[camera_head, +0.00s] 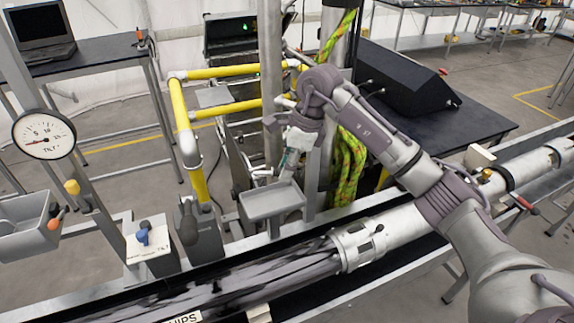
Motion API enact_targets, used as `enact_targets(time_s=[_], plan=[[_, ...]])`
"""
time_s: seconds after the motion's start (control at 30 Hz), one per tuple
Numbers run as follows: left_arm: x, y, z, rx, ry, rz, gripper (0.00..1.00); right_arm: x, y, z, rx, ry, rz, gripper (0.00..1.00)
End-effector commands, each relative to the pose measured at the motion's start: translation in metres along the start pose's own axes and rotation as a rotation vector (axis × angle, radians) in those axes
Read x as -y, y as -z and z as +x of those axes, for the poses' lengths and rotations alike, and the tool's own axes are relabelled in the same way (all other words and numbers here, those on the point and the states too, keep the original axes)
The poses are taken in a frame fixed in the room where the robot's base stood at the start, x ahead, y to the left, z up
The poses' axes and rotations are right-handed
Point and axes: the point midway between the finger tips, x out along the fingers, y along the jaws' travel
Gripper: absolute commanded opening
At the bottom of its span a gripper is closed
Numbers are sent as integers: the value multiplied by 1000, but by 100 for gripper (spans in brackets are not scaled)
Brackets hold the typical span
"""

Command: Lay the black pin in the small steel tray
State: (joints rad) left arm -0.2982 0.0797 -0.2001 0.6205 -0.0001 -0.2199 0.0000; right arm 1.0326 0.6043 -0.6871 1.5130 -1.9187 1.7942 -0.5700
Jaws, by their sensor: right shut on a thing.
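The small steel tray (272,204) is a shallow grey pan fixed beside the upright post, in the middle of the head view. Its floor looks bare. My right gripper (283,169) points down just above the tray's far edge, near the post. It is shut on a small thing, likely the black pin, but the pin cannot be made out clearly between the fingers. My left gripper is not in view.
A steel post (271,90) and a green-yellow sleeved hose (347,165) stand close to the gripper. A yellow railing (182,120) is at left. A large pipe (240,283) runs below the tray. A grey bin (28,225) with tools and a dial gauge (44,134) are far left.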

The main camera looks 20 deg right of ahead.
Motion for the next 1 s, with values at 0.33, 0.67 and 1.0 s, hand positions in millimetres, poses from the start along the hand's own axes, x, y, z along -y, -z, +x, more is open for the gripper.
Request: enact_targets(time_s=[0.33, 0.67, 1.0], plan=[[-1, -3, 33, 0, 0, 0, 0, 0, 12, 38, 0, 0, 1, 0], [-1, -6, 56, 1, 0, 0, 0, 0, 21, 66, 0, 1, 1, 0], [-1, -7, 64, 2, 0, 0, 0, 0, 23, 76, 1, 1, 0, 0]])
